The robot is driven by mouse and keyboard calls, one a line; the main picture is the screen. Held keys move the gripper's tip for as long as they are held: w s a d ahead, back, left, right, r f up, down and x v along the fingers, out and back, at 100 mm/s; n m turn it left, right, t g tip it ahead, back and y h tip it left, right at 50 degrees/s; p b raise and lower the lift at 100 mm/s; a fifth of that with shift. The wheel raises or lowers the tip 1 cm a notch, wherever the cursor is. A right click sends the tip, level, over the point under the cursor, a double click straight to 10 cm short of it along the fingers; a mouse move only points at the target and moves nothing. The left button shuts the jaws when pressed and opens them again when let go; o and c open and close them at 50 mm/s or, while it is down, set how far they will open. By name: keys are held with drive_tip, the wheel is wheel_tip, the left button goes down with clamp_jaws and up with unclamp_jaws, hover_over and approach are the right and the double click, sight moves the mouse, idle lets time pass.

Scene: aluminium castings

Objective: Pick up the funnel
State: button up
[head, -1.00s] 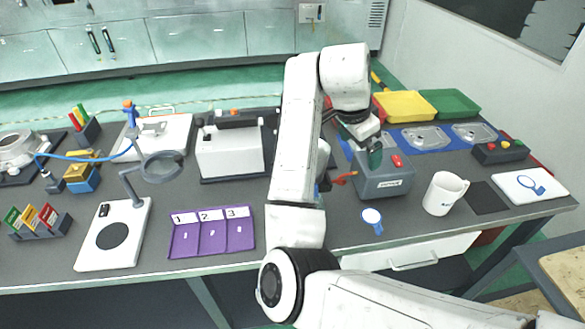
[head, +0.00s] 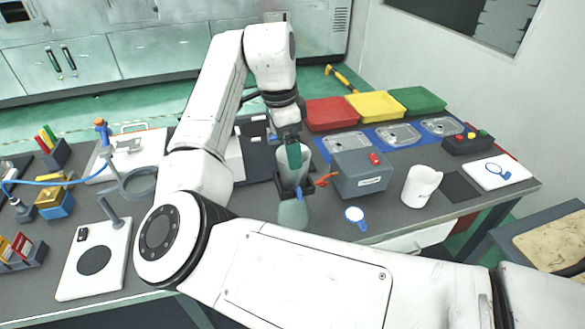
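A pale grey, cone-like piece that looks like the funnel (head: 309,164) stands in a dark holder (head: 284,187) near the middle of the bench in the head view. A rounded grey-green piece (head: 293,213) sits just below the holder; I cannot tell whether it is part of the same item. My gripper (head: 294,160) points down with its green fingers at the funnel's mouth, overlapping it in the picture. The fingers hide part of the funnel. I cannot tell whether they touch it, or whether they are open or shut.
A grey box with a red button (head: 360,180) stands close to the right of the funnel, with a red-orange item (head: 326,180) between. Red, yellow and green trays (head: 332,117) stand behind.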

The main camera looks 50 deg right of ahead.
drive_tip(key=shift+s+d+f+p, duration=0.15)
drive_tip(key=shift+d+f+p, duration=0.1)
drive_tip(key=shift+f, duration=0.65)
drive_tip(key=shift+s+d+f+p, duration=0.1)
drive_tip(key=shift+s+f+p, duration=0.15)
drive_tip(key=shift+f, duration=0.6)
drive_tip(key=shift+s+d+f+p, duration=0.1)
drive_tip(key=shift+d+f+p, duration=0.15)
drive_tip(key=shift+f, duration=0.65)
drive_tip(key=c, duration=0.9)
